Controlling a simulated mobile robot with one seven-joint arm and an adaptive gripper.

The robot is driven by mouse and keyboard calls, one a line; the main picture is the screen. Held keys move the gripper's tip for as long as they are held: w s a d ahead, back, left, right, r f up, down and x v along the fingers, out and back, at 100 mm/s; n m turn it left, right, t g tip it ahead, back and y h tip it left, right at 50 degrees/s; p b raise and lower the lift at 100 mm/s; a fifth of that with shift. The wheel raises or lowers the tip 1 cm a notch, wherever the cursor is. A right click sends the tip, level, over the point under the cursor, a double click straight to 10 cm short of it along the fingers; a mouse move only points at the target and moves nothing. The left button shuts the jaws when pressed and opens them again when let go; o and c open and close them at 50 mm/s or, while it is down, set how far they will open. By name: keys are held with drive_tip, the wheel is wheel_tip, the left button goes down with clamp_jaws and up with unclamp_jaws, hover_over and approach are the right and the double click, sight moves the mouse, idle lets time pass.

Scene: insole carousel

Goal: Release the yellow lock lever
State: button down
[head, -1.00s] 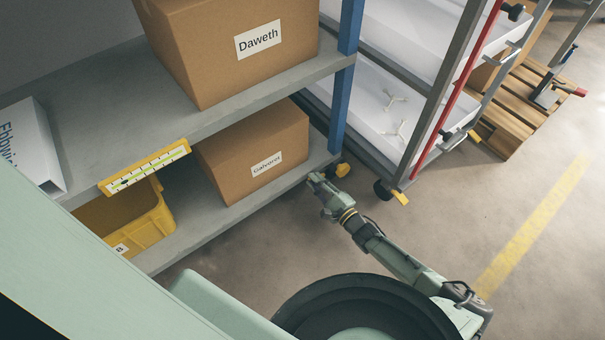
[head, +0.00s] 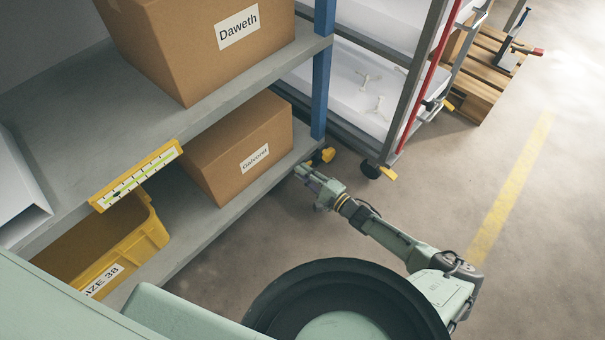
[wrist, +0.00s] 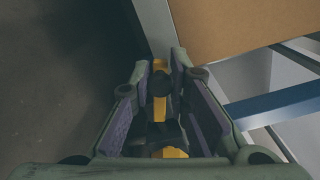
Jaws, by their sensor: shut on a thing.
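The yellow lock lever (head: 325,156) is at the foot of the blue shelf post, low near the floor in the head view. In the wrist view the yellow lever (wrist: 160,95) stands between my two finger pads, near their far ends. My gripper (head: 302,173) is low beside the shelf's front corner, with its tip close to the lever. It is shut on the lever, with a finger on each side. A second yellow patch (wrist: 170,152) shows nearer the palm; I cannot tell what it belongs to. The contact itself is partly hidden by the fingers.
The shelf carries a Daweth box (head: 200,45), a lower cardboard box (head: 235,145) and a yellow bin (head: 130,250). A white-trayed rack (head: 350,90) with its own yellow-levered caster (head: 387,172) stands just right. Floor with a yellow line (head: 515,190) is clear further right.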

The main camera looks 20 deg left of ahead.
drive_tip(key=c, duration=1.5)
unclamp_jaws()
drive_tip(key=v, duration=1.2)
drive_tip(key=shift+f, duration=0.1)
drive_tip(key=shift+s+d, duration=0.1)
